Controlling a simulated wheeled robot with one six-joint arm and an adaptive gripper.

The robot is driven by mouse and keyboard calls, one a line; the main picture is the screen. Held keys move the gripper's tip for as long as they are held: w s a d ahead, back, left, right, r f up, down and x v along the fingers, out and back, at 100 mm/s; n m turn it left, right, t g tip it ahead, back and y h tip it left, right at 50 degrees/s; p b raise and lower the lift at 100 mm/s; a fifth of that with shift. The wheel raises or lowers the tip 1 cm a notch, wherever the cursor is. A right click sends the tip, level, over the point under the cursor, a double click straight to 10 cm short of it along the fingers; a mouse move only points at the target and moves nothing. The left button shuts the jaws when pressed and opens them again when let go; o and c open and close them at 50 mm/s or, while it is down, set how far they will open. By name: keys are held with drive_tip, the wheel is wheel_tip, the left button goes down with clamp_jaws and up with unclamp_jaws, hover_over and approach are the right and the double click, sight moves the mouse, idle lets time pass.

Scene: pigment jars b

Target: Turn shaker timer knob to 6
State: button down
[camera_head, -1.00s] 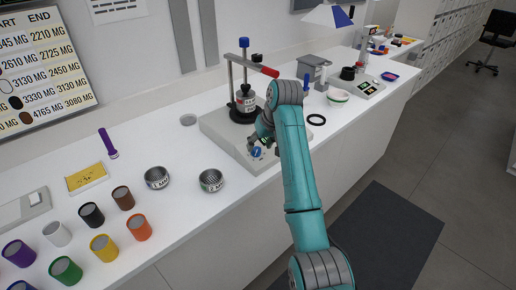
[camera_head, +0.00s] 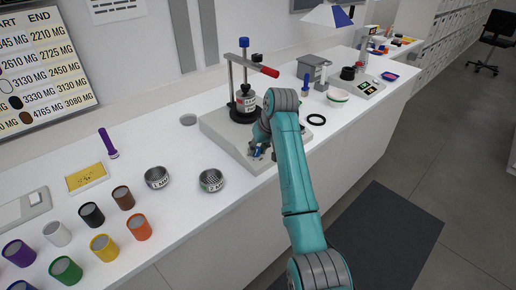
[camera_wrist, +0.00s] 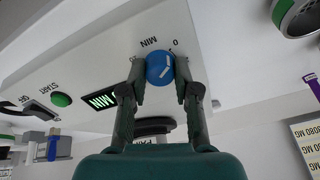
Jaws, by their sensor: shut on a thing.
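The shaker's grey sloped housing (camera_head: 218,127) stands on the white counter. Its blue timer knob (camera_wrist: 159,70) has a white pointer mark and sits on the front panel, beside printed "0" and "MIN" marks. In the head view the blue knob (camera_head: 257,153) is partly hidden by my gripper. My gripper (camera_wrist: 160,76) is shut on the knob, with one finger on each side of it. The digit 6 is not readable.
A clamp post with a red handle (camera_head: 268,71) rises behind the panel.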

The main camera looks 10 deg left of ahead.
drive_tip(key=shift+m, duration=0.3)
drive_tip(key=m, duration=0.6)
drive_tip(key=shift+m, duration=0.3)
drive_tip(key=m, duration=0.3)
drive_tip(key=shift+m+h, duration=0.3)
drive_tip(key=m, duration=0.4)
drive_tip(key=shift+m, duration=0.3)
drive_tip(key=m, duration=0.3)
drive_tip(key=shift+m, duration=0.3)
drive_tip(key=m, duration=0.3)
drive_tip(key=shift+m+g, duration=0.3)
drive_tip(key=m, duration=0.3)
drive_tip(key=shift+m, duration=1.9)
